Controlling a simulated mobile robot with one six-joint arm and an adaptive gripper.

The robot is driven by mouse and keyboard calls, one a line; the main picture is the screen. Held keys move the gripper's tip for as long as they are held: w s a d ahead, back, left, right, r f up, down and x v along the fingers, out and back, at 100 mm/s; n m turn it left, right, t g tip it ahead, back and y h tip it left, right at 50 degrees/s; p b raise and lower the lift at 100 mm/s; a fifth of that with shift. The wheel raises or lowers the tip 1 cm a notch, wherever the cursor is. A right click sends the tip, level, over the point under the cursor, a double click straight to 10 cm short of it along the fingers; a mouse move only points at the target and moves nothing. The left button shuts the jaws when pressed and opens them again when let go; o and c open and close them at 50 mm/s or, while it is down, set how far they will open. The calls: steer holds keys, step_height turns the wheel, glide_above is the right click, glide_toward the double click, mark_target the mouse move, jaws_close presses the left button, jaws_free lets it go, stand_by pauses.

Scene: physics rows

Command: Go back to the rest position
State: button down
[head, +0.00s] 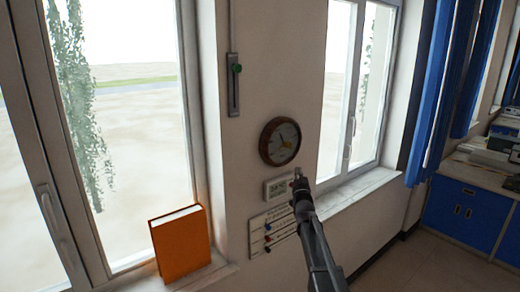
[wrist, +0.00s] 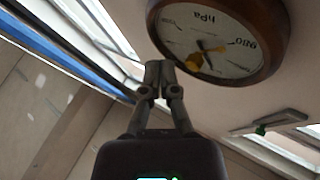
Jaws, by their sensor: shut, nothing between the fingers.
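My gripper (head: 298,176) is shut and empty, its fingertips together. In the head view it points up toward the wall, just below a round brown-rimmed barometer (head: 280,141) and overlapping the right side of a small white display unit (head: 277,188). In the wrist view the shut fingers (wrist: 160,76) show in front of the lower left part of the barometer (wrist: 220,38), whose dial is marked hPa. I cannot tell whether the fingertips touch anything. My arm hides part of the wall below.
A white panel (head: 272,228) with several coloured knobs is under the display. A green-knobbed slider (head: 234,86) is above left. An orange book (head: 181,243) stands on the left sill. Windows flank the wall. Blue curtains (head: 431,85) and a blue cabinet (head: 462,214) are right. Some floor (head: 425,268) is clear.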

steer(key=s+f+n+g+b, duration=0.1)
steer(key=s+f+g+b, duration=0.2)
steer(key=s+f+g, duration=0.65)
steer(key=s+f+n+g+b, duration=0.1)
steer(key=s+f+g+b, duration=0.15)
steer(key=s+f, duration=0.85)
steer(key=s+f+g+b, duration=0.2)
steer(key=s+f+g, duration=0.3)
steer(key=s+f, duration=0.3)
steer(key=s+f+g+b, duration=0.3)
steer(key=s+f+g, duration=0.2)
steer(key=s, duration=0.9)
step_height(320, 180, down, 3)
steer(key=shift+s+a+n, duration=0.2)
steer(key=shift+a+n, duration=0.05)
steer(key=shift+n, duration=0.05)
